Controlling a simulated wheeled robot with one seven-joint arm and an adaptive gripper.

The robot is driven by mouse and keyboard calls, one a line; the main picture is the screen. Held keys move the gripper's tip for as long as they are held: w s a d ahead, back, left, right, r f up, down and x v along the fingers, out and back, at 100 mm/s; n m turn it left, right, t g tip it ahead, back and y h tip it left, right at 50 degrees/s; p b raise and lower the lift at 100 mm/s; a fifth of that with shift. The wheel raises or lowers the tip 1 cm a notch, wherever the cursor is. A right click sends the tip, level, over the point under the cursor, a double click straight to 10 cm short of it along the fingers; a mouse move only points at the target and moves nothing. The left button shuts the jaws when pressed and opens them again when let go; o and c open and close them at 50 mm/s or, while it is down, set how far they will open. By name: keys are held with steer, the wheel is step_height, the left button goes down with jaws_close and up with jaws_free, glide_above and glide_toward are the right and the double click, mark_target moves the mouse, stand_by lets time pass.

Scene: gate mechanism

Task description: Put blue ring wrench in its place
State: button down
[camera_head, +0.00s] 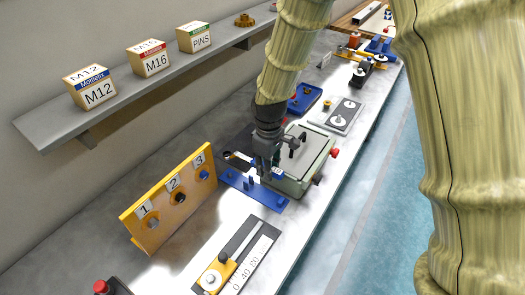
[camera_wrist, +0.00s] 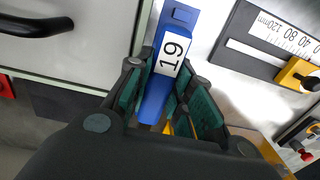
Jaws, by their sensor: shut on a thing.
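The blue ring wrench (camera_wrist: 156,98) is a blue bar with a white "19" label. It lies between the fingers of my gripper (camera_wrist: 165,110) in the wrist view. In the head view my gripper (camera_head: 264,168) is shut on it, pointing down beside the green-grey box. A small blue end of the wrench (camera_head: 278,173) shows to the right of the fingers. A blue plate with upright pegs (camera_head: 262,196) lies on the bench just below my gripper. The ring end is not clear, and I cannot tell whether the wrench touches the plate.
A yellow panel numbered 1, 2, 3 (camera_head: 165,212) stands left of the plate. The green-grey box with a black handle (camera_head: 312,165) is close on the right. A slider gauge (camera_head: 240,262) lies nearer. A shelf with boxes (camera_head: 65,115) runs along the wall.

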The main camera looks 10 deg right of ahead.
steer(key=shift+a+f, duration=0.1)
steer(key=shift+f, duration=0.05)
steer(key=shift+s+f+b, duration=0.3)
steer(key=shift+f+b, duration=0.05)
steer(key=shift+b, duration=0.3)
steer(key=s+b, duration=0.3)
steer(key=s, duration=0.2)
steer(key=w+f, duration=0.3)
steer(key=w, duration=0.1)
steer(key=shift+w+f, duration=0.4)
steer(key=shift+w+r, duration=0.1)
steer(key=shift+t, duration=0.3)
steer(key=s, duration=0.1)
steer(key=s+r, duration=0.1)
steer(key=s, duration=0.2)
steer(key=shift+s+d+r+p, duration=0.2)
steer(key=shift+r+p, duration=0.1)
steer(key=shift+r, duration=0.1)
steer(key=shift+w+a+f, duration=0.15)
steer(key=shift+w+f, duration=0.55)
steer(key=shift+w, duration=0.3)
steer(key=shift+s+r, duration=0.2)
steer(key=shift+s, duration=0.3)
steer(key=shift+w+f, duration=0.45)
steer(key=shift+f, duration=0.05)
steer(key=shift+s, duration=0.1)
